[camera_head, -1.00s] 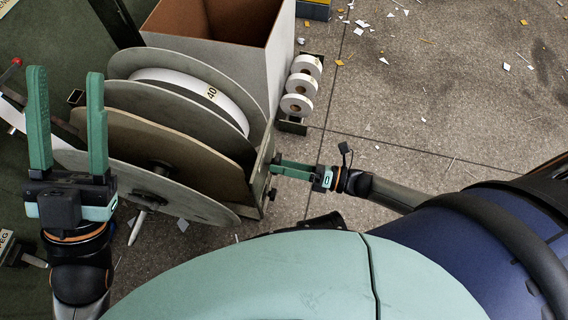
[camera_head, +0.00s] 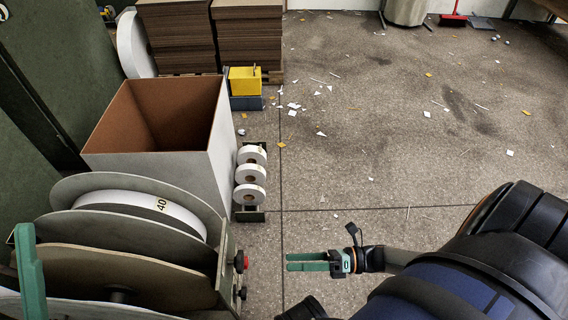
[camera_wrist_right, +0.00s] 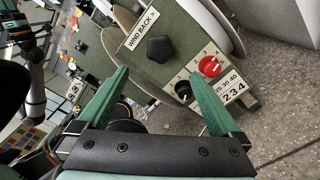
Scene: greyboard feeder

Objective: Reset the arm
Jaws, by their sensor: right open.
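My right gripper (camera_head: 307,261) is empty in the head view, over the floor to the right of the reel stand. In the right wrist view its two green fingers (camera_wrist_right: 160,100) are spread apart with nothing between them. Beyond them is the stand's side panel (camera_wrist_right: 185,45) with a "WIND BACK" label, a black knob (camera_wrist_right: 160,50) and a red knob (camera_wrist_right: 210,66). Of my left gripper, only one green finger (camera_head: 29,275) shows at the left edge of the head view, so its opening is hidden.
The reel stand holds large grey discs and a white roll marked 40 (camera_head: 160,205). Behind it stands an open box (camera_head: 200,150), with small white rolls (camera_head: 250,173) beside it. Stacked brown board (camera_head: 180,40) and a yellow box (camera_head: 245,80) are farther back. Scrap-littered floor on the right is mostly open.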

